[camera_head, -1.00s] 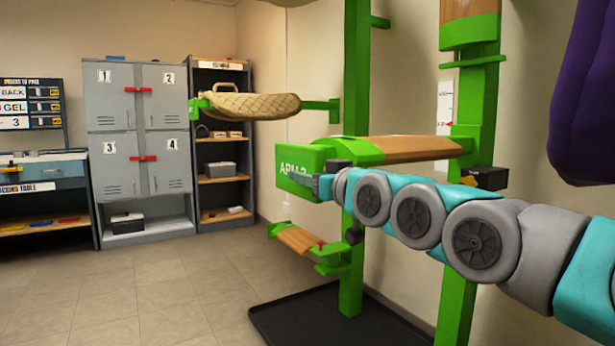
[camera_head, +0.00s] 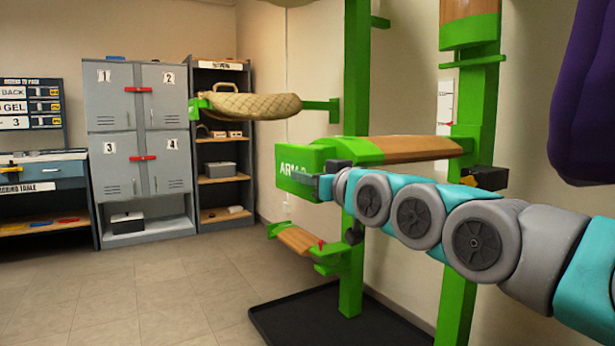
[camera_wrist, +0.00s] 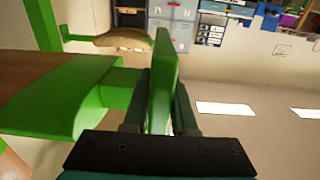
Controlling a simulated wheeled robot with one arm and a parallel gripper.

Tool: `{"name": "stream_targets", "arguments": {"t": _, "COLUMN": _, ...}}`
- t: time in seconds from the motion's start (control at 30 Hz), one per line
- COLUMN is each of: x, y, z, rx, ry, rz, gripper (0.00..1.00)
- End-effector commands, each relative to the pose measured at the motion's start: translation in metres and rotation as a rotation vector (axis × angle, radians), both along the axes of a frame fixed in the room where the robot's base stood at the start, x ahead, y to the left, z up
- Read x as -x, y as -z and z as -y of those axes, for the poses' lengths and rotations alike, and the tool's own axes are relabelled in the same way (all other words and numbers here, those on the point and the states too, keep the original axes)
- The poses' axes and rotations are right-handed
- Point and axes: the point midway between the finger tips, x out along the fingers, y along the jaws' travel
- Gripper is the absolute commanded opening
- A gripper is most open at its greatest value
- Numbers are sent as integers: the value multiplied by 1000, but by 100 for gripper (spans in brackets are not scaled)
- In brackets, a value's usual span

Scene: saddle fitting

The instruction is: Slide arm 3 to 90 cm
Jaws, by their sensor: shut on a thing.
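The rack arm with a wooden top (camera_head: 415,149) and green ends runs along a green post (camera_head: 356,90). Its green end plate (camera_head: 303,170) carries a white "ARM" label whose number is hard to read. My gripper (camera_head: 325,178) is at the right edge of this plate. In the wrist view, the dark fingers of my gripper (camera_wrist: 160,112) stand on both sides of the upright green plate (camera_wrist: 163,75) and are closed on it. The wooden top (camera_wrist: 45,90) lies to the left there. A white scale strip (camera_head: 446,95) is partly visible on the wall behind, its marks unreadable.
A tan quilted saddle pad (camera_head: 250,106) hangs on another arm behind. A lower wood-topped arm (camera_head: 297,238) sits below. A black base tray (camera_head: 335,318) lies under the posts. A purple thing (camera_head: 585,100) hangs close at right. The tiled floor (camera_head: 170,300) at left is clear.

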Motion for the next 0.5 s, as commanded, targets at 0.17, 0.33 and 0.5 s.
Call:
{"name": "stream_targets", "arguments": {"t": 0.17, "x": 0, "y": 1, "z": 0, "rx": 1, "ry": 0, "rz": -1, "gripper": 0}}
{"name": "stream_targets", "arguments": {"t": 0.33, "x": 0, "y": 1, "z": 0, "rx": 1, "ry": 0, "rz": -2, "gripper": 0}}
{"name": "stream_targets", "arguments": {"t": 0.5, "x": 0, "y": 4, "z": 0, "rx": 1, "ry": 0, "rz": -2, "gripper": 0}}
